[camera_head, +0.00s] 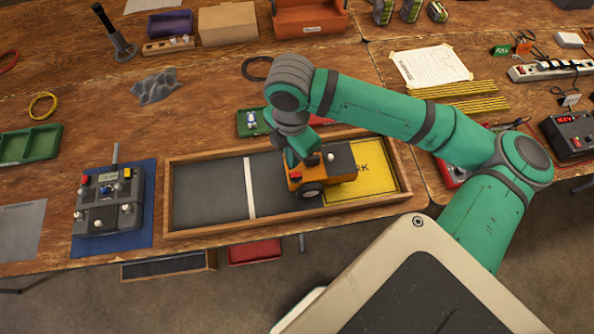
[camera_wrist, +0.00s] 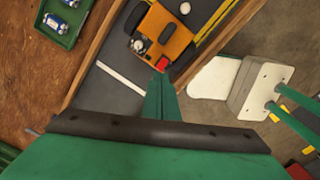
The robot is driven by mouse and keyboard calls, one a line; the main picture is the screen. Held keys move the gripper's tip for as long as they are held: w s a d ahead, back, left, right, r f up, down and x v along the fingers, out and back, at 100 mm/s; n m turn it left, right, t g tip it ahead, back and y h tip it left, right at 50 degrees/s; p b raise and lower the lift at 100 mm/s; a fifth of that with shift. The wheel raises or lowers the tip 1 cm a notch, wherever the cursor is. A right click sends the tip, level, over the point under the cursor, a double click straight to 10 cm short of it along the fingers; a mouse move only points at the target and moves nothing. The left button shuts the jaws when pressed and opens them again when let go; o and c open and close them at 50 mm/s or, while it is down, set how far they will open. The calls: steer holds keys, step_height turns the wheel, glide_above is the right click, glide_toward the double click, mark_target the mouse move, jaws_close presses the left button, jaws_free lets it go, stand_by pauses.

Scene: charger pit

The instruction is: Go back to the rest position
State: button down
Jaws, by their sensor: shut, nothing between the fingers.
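My green gripper (camera_wrist: 161,72) is shut and empty, its fingers pressed together in the wrist view. In the head view my gripper (camera_head: 296,160) hangs over the left part of an orange toy vehicle (camera_head: 320,176) with dark wheels. The vehicle also shows in the wrist view (camera_wrist: 166,34), just beyond the fingertips; I cannot tell whether they touch it. It stands in a wooden-framed pit (camera_head: 205,192) with a dark floor and a white stripe, partly on a yellow pad (camera_head: 378,180). My arm hides part of the pit's back edge.
A grey remote control (camera_head: 108,200) lies on a blue mat left of the pit. A green tray (camera_head: 250,122) with batteries sits behind the pit. A paper sheet (camera_head: 430,66), yellow rulers (camera_head: 470,106) and a power strip (camera_head: 552,70) lie at the right. The table's front edge is close to the pit.

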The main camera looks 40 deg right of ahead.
steer(key=shift+r, duration=0.45)
stand_by(0.3)
